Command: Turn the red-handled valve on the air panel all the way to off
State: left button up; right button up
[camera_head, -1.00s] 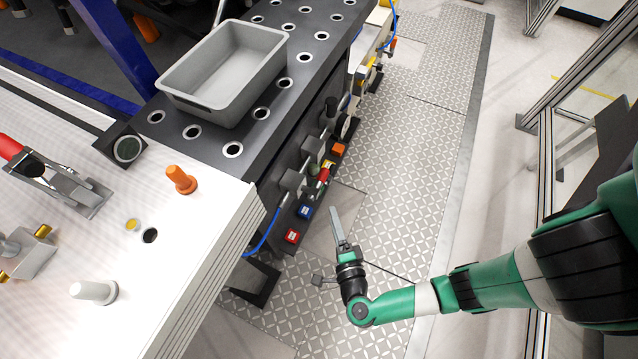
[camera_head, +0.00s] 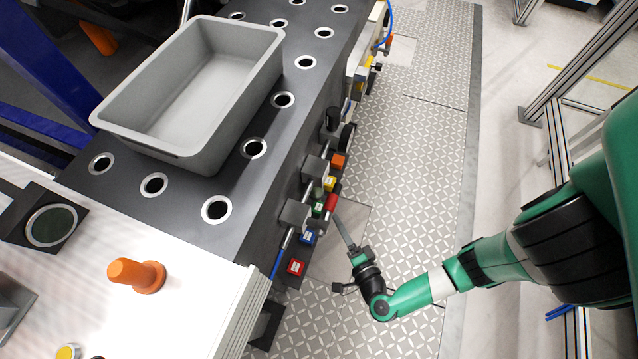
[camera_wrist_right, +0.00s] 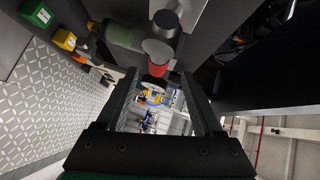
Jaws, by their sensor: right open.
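The red valve handle (camera_head: 332,203) is on the air panel, on the side of the dark workbench (camera_head: 262,215). My right gripper (camera_head: 342,226) is close beside the handle on its aisle side, with its fingers pointing at the panel. In the right wrist view, the red handle (camera_wrist_right: 158,68) shows with grey cylindrical fittings (camera_wrist_right: 162,46) just beyond the two fingers. The right gripper (camera_wrist_right: 160,92) is open with nothing between its fingers. I cannot tell whether a finger touches the handle. My left gripper is not in view.
Blue (camera_head: 308,237), red (camera_head: 296,267) and orange (camera_head: 338,161) square blocks crowd the panel around the handle. A grey bin (camera_head: 190,95) stands on the bench. The patterned floor (camera_head: 420,150) is clear.

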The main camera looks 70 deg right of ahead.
aim_at(327, 202)
jog(key=b+x, duration=0.1)
jog(key=x, duration=0.2)
jog(key=b+x, duration=0.2)
jog(key=x, duration=0.1)
jog(key=b+x, duration=0.1)
jog(key=x, duration=0.2)
jog(key=shift+w+d+f, duration=0.2)
jog(key=shift+f, duration=0.1)
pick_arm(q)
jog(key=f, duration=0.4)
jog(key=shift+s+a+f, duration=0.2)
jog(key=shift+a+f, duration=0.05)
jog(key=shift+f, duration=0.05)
pick_arm(e)
jog(key=shift+w+d, duration=0.4)
jog(key=shift+w, duration=0.05)
grip_shut()
